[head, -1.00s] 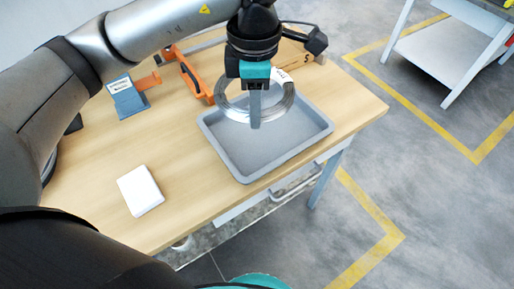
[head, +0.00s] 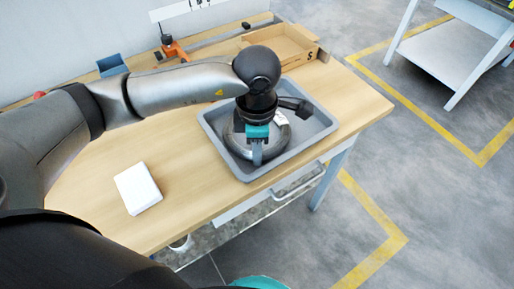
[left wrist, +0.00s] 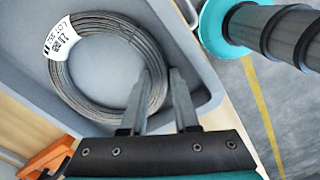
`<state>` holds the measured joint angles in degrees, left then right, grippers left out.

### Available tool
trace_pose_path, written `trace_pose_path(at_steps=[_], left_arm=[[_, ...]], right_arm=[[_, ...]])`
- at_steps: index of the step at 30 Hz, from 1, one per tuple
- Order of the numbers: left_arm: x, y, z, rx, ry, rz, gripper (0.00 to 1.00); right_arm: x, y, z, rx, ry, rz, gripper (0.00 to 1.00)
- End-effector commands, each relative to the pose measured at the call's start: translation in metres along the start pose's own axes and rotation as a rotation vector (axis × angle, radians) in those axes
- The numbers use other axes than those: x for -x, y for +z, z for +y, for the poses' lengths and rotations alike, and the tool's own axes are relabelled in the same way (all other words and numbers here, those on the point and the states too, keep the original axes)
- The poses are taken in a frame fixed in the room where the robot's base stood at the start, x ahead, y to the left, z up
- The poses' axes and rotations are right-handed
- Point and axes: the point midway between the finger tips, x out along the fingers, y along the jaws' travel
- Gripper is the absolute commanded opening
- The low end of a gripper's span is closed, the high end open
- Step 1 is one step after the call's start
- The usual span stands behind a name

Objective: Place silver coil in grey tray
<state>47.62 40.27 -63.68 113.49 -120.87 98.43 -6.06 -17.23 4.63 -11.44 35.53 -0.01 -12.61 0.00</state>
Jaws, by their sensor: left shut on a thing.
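The silver coil (left wrist: 62,75) is a ring of wire with a white label. It lies low inside the grey tray (head: 318,131), and looks flat against the tray floor in the left wrist view. My left gripper (head: 257,158) is down in the tray at the coil's near side. In the left wrist view its fingers (left wrist: 158,95) are on the coil's rim, shut on it. In the head view my arm and gripper hide part of the coil. My right gripper is not in view.
A white block (head: 138,188) lies on the wooden table (head: 95,215) left of the tray. An orange tool (head: 172,47) and a blue holder (head: 112,65) are at the back.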

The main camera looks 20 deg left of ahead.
Motion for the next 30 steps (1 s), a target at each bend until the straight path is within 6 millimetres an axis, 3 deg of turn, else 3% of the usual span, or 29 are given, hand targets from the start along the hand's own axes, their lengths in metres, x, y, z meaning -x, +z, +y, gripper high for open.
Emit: trace_pose_path(at_steps=[6,7,15,24,30], left_arm=[[0.001,0.001,0.001,0.000,0.003,-0.003,0.00],[-0.001,0.000,0.000,0.000,0.000,0.000,0.30],[0.000,0.000,0.000,0.000,0.000,0.000,0.59],[0.002,0.000,0.000,0.000,-0.001,0.000,0.59],[0.033,0.001,0.001,0.000,0.004,-0.003,0.59]], right_arm=[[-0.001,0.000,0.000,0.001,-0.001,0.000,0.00],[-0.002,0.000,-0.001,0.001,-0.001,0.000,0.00],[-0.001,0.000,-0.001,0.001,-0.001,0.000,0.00],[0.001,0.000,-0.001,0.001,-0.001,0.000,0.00],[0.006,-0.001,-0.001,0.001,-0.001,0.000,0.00]])
